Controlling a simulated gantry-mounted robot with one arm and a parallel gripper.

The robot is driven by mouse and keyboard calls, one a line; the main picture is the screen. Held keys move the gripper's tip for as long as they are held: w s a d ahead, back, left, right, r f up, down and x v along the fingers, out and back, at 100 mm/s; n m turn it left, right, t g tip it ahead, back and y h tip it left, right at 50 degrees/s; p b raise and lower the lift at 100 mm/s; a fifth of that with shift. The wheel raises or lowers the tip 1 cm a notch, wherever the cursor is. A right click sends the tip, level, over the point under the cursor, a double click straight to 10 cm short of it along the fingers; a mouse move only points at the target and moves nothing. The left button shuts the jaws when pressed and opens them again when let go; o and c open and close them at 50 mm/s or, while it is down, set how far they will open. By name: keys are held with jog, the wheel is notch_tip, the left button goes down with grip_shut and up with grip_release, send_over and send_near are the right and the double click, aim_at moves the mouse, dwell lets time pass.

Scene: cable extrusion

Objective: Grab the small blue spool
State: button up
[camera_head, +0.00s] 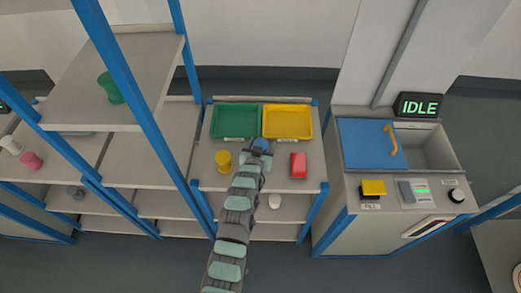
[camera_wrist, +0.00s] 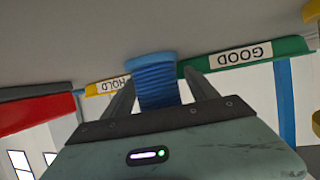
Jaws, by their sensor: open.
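The small blue spool (camera_head: 261,144) stands on the shelf top in front of the green and yellow trays, partly covered by my gripper in the head view. In the wrist view the ribbed blue spool (camera_wrist: 156,82) is between the two fingers of my gripper (camera_wrist: 162,92), its flange near the fingertips. The fingers are open, one on each side of it. A gap shows at the right finger; I cannot tell whether the left finger touches it. My gripper (camera_head: 254,157) reaches in from the front.
Behind are the green tray (camera_head: 236,121) and yellow tray (camera_head: 288,122). A blue-lidded machine (camera_head: 370,145) stands at right. Blue rack posts rise at left.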

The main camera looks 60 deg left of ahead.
grip_shut()
dwell(0.8)
